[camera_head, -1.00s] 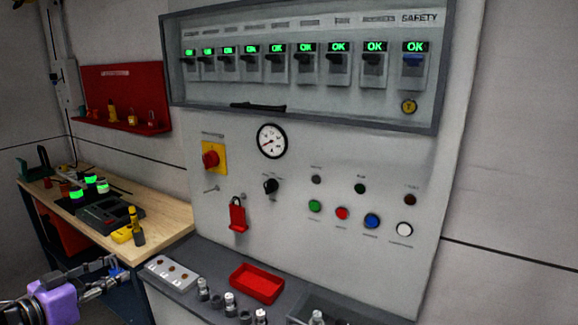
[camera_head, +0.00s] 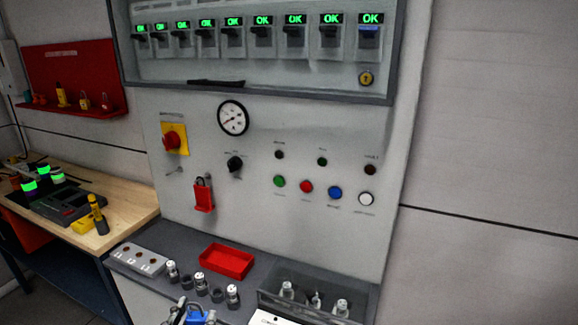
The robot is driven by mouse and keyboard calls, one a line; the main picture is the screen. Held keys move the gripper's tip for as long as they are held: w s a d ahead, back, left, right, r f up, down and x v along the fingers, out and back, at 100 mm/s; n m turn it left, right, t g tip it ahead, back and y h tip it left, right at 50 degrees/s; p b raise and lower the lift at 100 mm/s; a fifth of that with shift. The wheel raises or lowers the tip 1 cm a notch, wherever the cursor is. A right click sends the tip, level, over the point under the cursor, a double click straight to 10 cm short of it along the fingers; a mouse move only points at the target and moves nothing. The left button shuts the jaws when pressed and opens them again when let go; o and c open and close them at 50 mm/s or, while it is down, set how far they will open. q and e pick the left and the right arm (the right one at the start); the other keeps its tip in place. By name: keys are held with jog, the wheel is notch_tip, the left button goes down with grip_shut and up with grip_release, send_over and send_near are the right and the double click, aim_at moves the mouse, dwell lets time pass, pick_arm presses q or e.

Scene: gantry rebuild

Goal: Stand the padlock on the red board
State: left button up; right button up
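The red board (camera_head: 70,72) is on the wall at the upper left, with a red ledge (camera_head: 72,111) along its bottom. A yellow item (camera_head: 61,95) and two small padlock-like things (camera_head: 84,101) stand on the ledge. My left gripper (camera_head: 195,311) is at the bottom edge, in front of the grey counter and far from the board. A blue padlock (camera_head: 197,318) sits between its fingers, which appear shut on it. Its lower part is cut off by the frame. My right gripper is not in view.
The grey counter holds a red tray (camera_head: 227,262), several metal-topped pieces (camera_head: 200,283) and a grey bin (camera_head: 318,298). A red holder (camera_head: 204,196) is on the panel. The wooden bench (camera_head: 125,212) carries a dark device and a yellow-black tool (camera_head: 97,214).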

pick_arm(q)
jog(key=shift+d, duration=0.2)
dwell(0.3)
jog(key=w+d+r+m+g+h, duration=0.2)
jog(key=w+d+m+g+h, duration=0.2)
jog(key=d+m+h, duration=0.2)
jog(key=w+d+r+m+g+h, duration=0.3)
jog(key=d+m+h, duration=0.3)
jog(key=d+h, duration=0.2)
jog(key=shift+w+d+r+m+g, duration=0.25)
jog(key=shift+w+d+g, duration=0.25)
jog(key=shift+w+g, duration=0.35)
